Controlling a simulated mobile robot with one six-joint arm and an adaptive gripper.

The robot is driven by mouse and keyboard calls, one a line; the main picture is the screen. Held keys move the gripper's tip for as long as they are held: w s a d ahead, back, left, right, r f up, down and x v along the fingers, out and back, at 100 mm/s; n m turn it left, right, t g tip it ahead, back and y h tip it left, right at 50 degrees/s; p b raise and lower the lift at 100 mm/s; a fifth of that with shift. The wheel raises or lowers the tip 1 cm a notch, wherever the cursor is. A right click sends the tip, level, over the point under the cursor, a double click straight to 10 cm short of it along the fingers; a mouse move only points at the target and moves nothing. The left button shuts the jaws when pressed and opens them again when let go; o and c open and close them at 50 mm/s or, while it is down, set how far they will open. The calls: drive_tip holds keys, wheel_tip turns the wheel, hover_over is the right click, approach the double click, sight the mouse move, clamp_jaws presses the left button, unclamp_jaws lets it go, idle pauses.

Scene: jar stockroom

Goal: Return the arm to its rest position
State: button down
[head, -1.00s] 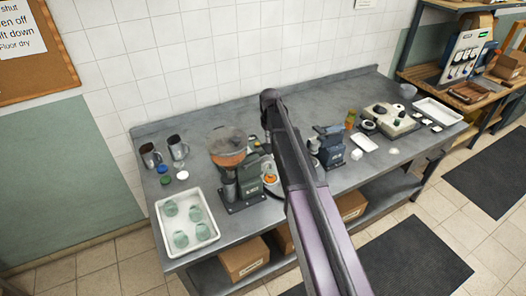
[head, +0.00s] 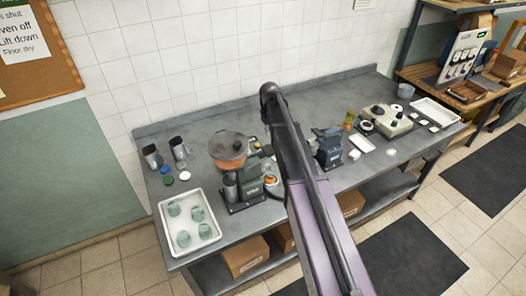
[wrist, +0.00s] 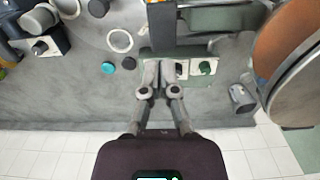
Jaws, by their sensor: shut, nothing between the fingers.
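My arm reaches up over the steel bench (head: 225,120) in the head view. It hides my gripper there. In the wrist view my gripper (wrist: 160,68) is shut and empty, its two fingers close together above the bench. A green machine base with a small button panel (wrist: 195,68) lies just beyond and beside the fingertips in the picture. I cannot tell the gap between them.
A grinder with an orange-filled hopper (head: 228,152) stands left of my arm, and a dark blue-grey machine (head: 328,150) stands right. A white tray (head: 162,214) holds several greenish jars. Teal (wrist: 108,68) and black (wrist: 129,63) lids lie near the gripper. The back wall is tiled.

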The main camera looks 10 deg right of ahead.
idle(0.3)
drive_tip(key=s+f+m+b, duration=0.1)
drive_tip(key=s+f+b, duration=0.4)
drive_tip(key=s, duration=0.4)
drive_tip(key=s+f+m+b, duration=0.1)
drive_tip(key=s+f+b, duration=0.5)
drive_tip(key=s, duration=0.4)
drive_tip(key=s+f+m+b, duration=0.1)
drive_tip(key=s+f+b, duration=0.4)
drive_tip(key=s, duration=0.5)
drive_tip(key=shift+s+f+m+b, duration=0.15)
drive_tip(key=shift+f+m+b, duration=0.15)
drive_tip(key=shift+b, duration=0.05)
drive_tip(key=shift+a, duration=0.1)
idle(1.0)
